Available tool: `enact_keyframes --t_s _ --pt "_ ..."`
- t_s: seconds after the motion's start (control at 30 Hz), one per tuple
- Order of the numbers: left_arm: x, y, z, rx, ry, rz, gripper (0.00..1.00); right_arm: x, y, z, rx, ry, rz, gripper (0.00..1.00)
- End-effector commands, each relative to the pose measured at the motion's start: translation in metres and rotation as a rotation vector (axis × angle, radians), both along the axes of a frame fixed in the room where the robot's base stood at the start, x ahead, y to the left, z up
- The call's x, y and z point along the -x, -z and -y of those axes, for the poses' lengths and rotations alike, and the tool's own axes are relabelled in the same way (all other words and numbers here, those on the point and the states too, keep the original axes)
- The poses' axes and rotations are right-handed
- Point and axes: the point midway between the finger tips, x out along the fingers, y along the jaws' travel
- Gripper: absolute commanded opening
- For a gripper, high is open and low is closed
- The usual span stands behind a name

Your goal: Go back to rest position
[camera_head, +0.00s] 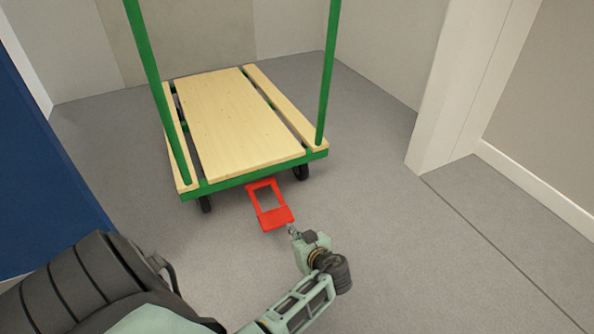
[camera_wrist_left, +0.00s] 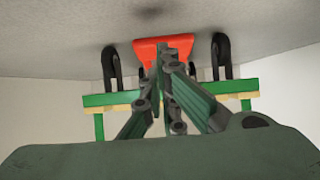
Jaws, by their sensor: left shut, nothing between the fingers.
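My left gripper (camera_head: 292,230) is in the lower middle of the head view, close to the near edge of a red pedal-like frame (camera_head: 275,218). It is shut with nothing between its fingers. In the left wrist view the shut fingers (camera_wrist_left: 162,50) overlap the red part (camera_wrist_left: 196,48); I cannot tell whether they touch it. The red part is fixed low at the front of a green cart (camera_head: 250,176) with a wooden plank deck (camera_head: 235,120). The cart also shows in the wrist view (camera_wrist_left: 95,100), upside down. My right gripper is not in view.
Green upright posts (camera_head: 152,80) rise from the cart's sides. A blue panel (camera_head: 45,180) stands at the left. A white door frame (camera_head: 455,100) and wall are at the right. Grey floor (camera_head: 400,250) is clear to the right of my arm.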

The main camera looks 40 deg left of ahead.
Motion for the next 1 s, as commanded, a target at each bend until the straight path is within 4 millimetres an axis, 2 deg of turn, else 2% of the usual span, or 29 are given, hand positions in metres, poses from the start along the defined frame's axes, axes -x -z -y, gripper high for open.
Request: enact_keyframes --t_s 0.1,0.37,0.47,0.53,0.57,0.67,0.77,0.87,0.9,0.97,1.0 --pt "0.003 0.000 0.007 0.000 0.000 0.000 0.00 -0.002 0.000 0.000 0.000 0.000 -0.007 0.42" --pt "0.001 -0.001 0.010 0.004 0.016 0.003 0.00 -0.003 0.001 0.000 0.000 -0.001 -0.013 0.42" --pt "-0.015 -0.011 0.023 0.031 0.111 0.020 0.00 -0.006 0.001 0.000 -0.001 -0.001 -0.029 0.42" --pt "-0.035 -0.027 0.044 0.060 0.243 0.049 0.00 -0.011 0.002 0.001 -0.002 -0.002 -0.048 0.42" --pt "-0.045 -0.037 0.056 0.071 0.314 0.069 0.00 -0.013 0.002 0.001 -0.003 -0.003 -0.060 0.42" --pt "-0.077 -0.083 0.105 0.084 0.579 0.161 0.00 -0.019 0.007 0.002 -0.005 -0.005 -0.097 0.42" --pt "-0.095 -0.138 0.155 0.060 0.813 0.283 0.00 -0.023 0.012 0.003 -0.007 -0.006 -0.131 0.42" --pt "-0.098 -0.201 0.199 0.006 1.004 0.423 0.00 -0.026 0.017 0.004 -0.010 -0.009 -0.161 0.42" --pt "-0.096 -0.227 0.215 -0.023 1.069 0.483 0.00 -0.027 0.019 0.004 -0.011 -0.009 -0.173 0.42" --pt "-0.089 -0.268 0.236 -0.071 1.155 0.579 0.00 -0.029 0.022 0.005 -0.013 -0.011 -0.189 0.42" --pt "-0.083 -0.295 0.249 -0.106 1.205 0.646 0.00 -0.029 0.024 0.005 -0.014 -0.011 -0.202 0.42"
